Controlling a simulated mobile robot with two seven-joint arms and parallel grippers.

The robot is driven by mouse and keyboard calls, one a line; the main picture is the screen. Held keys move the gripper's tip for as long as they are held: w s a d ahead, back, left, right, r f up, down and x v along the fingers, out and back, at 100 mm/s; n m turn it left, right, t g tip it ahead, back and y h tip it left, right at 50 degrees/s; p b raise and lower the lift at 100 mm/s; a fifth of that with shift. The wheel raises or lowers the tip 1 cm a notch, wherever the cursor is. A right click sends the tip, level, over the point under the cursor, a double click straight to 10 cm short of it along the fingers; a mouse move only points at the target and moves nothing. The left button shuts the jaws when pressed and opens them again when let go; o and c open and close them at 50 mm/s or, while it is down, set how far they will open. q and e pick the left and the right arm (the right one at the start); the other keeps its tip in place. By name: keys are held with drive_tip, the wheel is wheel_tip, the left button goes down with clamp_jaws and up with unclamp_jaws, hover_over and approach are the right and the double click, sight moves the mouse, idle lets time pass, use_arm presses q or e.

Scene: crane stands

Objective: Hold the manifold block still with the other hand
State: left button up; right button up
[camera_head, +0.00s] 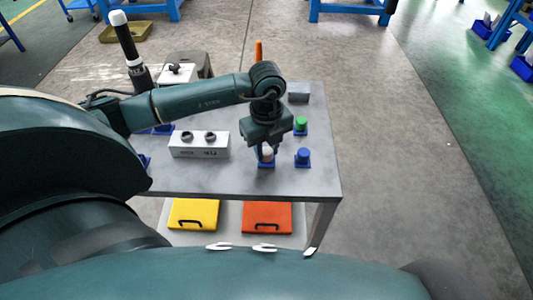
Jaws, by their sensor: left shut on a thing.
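The manifold block (199,152) is a pale grey box with two dark round ports on top and small dark marks on its front. It sits on the grey table, left of my left gripper and apart from it. My left gripper (266,149) points down near the table's front edge. It is shut on a small white-topped piece (267,156) at a blue stand (266,164). The jaws partly hide this piece, and I cannot tell whether it is still seated. My right gripper is not in view, and no hand touches the block.
A blue stand with a blue top (303,157) and one with a green top (300,124) stand right of the gripper. A grey block (299,92) lies behind. Yellow (194,214) and orange (267,217) cases lie below the table's front. My left forearm crosses above the table.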

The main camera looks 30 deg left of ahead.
sight(267, 150)
use_arm(q)
drive_tip(key=shift+r, duration=0.2)
drive_tip(key=shift+r+p, duration=1.45)
drive_tip(key=shift+r, duration=0.35)
